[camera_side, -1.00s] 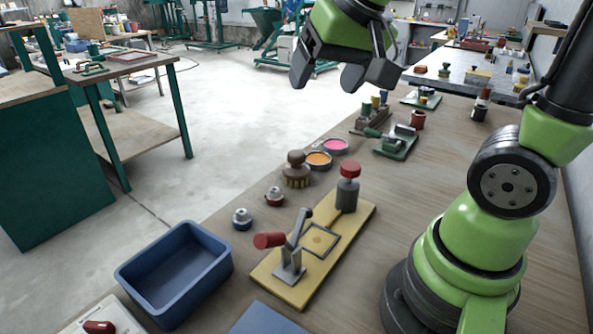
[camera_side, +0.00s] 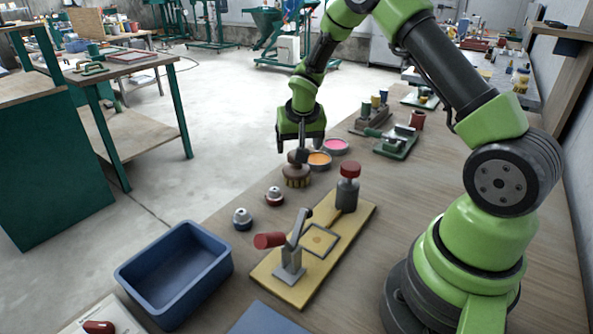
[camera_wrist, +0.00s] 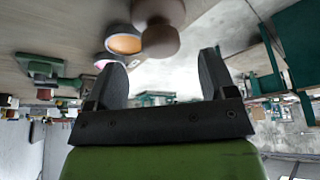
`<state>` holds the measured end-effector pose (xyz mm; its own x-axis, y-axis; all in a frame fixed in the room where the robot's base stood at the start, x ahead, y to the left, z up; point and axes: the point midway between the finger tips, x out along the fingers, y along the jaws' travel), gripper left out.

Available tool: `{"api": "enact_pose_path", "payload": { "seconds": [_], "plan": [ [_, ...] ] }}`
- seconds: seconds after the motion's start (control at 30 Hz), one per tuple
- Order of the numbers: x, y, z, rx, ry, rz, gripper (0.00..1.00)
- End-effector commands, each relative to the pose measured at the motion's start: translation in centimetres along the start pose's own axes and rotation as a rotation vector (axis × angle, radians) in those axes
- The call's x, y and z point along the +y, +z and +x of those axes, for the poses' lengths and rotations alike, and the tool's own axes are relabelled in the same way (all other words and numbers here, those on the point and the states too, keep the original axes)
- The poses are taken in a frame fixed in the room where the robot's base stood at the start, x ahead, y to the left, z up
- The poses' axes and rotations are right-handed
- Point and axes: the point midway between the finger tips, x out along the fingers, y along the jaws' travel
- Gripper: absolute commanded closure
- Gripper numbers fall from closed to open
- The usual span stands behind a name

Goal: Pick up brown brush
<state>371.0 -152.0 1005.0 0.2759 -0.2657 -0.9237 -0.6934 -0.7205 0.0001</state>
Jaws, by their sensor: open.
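The brown brush (camera_side: 296,176) stands upright on the wooden table in the side view, bristles down, with a round knob on top. My gripper (camera_side: 302,156) is at the brush's knob, pointing down, and partly hides it. In the wrist view the brush's rounded brown knob (camera_wrist: 160,38) shows beyond the two fingertips of my gripper (camera_wrist: 163,75), and it is not between them. The fingers are spread apart with nothing held.
An orange dish (camera_side: 319,160) and a pink dish (camera_side: 336,146) sit close beside the brush. Two small knobbed pieces (camera_side: 274,196) stand nearer the camera. A yellow board fixture (camera_side: 330,222) and a blue bin (camera_side: 175,268) are further forward. The table's left edge is near.

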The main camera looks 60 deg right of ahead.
Motion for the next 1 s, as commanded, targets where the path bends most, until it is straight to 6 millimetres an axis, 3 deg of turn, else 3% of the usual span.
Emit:
{"api": "enact_pose_path", "payload": {
  "seconds": [0.4, 0.7, 0.73, 0.97, 1.0],
  "plan": [
    [0.0, 0.1, 5.0, -0.002, 0.001, -0.001, 0.23],
    [0.0, 0.1, 5.6, 0.000, -0.001, 0.000, 0.23],
    [0.0, 0.1, 5.6, 0.000, 0.000, 0.000, 0.25],
    [0.0, 0.1, 5.5, -0.001, 0.000, 0.000, 0.77],
    [0.0, 0.1, 5.5, -0.001, 0.000, 0.000, 0.77]
  ]
}}
